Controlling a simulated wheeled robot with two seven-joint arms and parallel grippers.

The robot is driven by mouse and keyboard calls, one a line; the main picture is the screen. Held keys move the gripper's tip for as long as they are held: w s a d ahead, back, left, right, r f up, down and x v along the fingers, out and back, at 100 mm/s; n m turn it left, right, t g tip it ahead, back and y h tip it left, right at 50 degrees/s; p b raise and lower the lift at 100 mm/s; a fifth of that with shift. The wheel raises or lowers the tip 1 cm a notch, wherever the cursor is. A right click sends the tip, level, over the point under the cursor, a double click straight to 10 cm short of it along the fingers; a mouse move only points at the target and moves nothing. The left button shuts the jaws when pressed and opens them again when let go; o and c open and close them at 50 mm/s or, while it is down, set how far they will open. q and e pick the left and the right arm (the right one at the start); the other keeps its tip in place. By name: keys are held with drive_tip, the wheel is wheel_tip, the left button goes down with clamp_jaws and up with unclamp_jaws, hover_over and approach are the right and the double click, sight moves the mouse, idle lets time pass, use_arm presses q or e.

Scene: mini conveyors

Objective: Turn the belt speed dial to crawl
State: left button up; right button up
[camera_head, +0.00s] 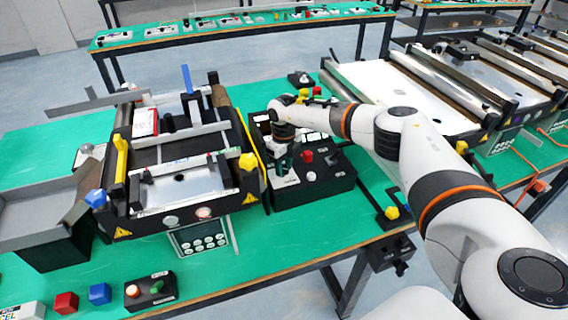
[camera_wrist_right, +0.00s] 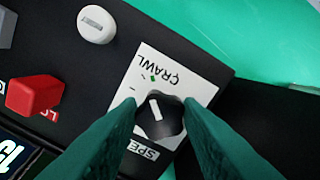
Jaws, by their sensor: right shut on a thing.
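The belt speed dial (camera_wrist_right: 170,127) is a black knob with a white pointer line, set on a white label plate (camera_wrist_right: 205,90) marked SPEED and CRAWL. The CRAWL print and a small green mark (camera_wrist_right: 152,77) lie above the knob in the right wrist view. The pointer's upper end leans slightly left, roughly toward the green mark. My right gripper (camera_wrist_right: 160,112) is shut on the dial, one dark green finger on each side. In the head view my right gripper (camera_head: 281,158) reaches down onto the black control box (camera_head: 315,192) and hides the dial. My left gripper is not in view.
On the box, a red knob (camera_wrist_right: 34,95) and a white round button (camera_wrist_right: 96,24) sit near the dial. A mini conveyor (camera_head: 140,215) stands left of the box. A yellow-knobbed lever (camera_head: 391,212) is at its right.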

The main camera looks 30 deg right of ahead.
sight(284, 169)
drive_tip(key=shift+r+m, duration=0.1)
drive_tip(key=shift+m, duration=0.2)
drive_tip(key=o, duration=1)
drive_tip(key=shift+c, duration=0.2)
wheel_tip(284, 169, up, 12)
drive_tip(key=b, duration=0.3)
